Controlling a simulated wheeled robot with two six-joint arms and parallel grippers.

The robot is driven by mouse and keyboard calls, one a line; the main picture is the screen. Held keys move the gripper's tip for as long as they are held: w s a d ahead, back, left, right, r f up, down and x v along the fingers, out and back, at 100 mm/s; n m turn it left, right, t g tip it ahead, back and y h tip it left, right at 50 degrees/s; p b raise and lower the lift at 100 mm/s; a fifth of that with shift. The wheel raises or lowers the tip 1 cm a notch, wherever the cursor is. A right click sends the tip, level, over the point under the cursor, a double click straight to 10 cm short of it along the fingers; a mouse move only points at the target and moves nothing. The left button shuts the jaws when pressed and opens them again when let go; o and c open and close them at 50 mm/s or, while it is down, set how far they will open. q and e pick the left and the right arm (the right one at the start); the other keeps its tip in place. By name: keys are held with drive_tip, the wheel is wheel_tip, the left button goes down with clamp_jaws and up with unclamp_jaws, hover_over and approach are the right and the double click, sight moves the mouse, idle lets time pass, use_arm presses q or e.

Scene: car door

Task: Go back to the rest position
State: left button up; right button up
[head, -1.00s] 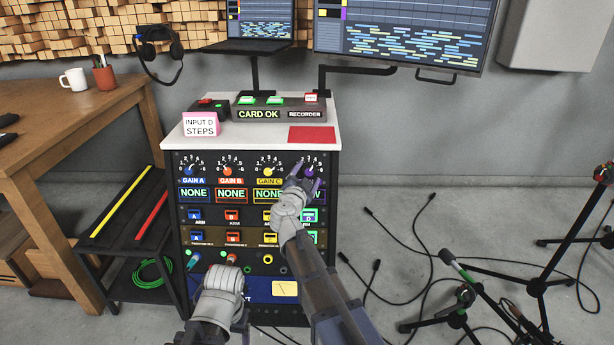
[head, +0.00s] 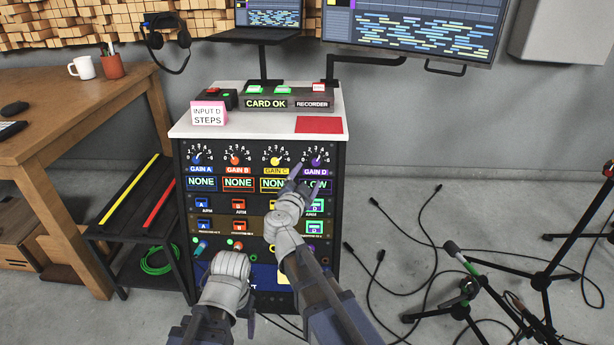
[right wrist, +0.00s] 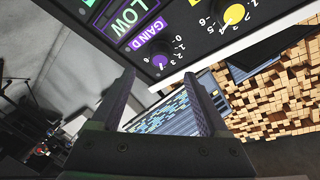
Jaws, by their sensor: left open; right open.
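The rack panel (head: 258,215) stands ahead with a row of gain knobs. The purple GAIN D knob (head: 316,160) is at its right end, above a green readout that seems to say LOW. My right gripper (head: 309,177) is open and empty in front of that readout, just below the knob. In the right wrist view its two fingers (right wrist: 157,105) are apart with nothing between them, and the purple knob (right wrist: 160,61) lies beyond them. My left gripper (head: 230,268) is in front of the lower panel; its fingertips are hidden behind its own body, and I see nothing held.
The white rack top (head: 200,128) bears a pink INPUT D STEPS card (head: 208,113), a CARD OK box (head: 265,104) and a red pad (head: 319,125). A wooden table (head: 60,110) and black shelf (head: 135,205) stand left. Cables (head: 405,275) and microphone stands (head: 535,280) occupy the right floor.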

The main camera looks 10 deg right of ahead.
drive_tip(key=w+a+r+n+t+y, duration=0.1)
drive_tip(key=a+n+t+y, duration=0.2)
drive_tip(key=a+n+y, duration=0.8)
drive_tip(key=s+a+f+n+g+y, duration=0.35)
drive_tip(key=s+f+g, duration=0.25)
drive_tip(key=f, duration=0.3)
drive_tip(key=s+d+f+g+h, duration=0.6)
drive_tip(key=s+d+f+g, duration=0.55)
drive_tip(key=s, duration=0.45)
drive_tip(key=s+a+r+n+h+p, duration=0.2)
drive_tip(key=s+a+r+n+p, duration=0.25)
drive_tip(key=s+a+p, duration=0.35)
wheel_tip(320, 180, up, 38)
drive_tip(key=a+p, duration=0.1)
drive_tip(key=p, duration=3.4)
drive_tip(key=shift+w+m+y, duration=0.35)
drive_tip(key=shift+m, duration=0.05)
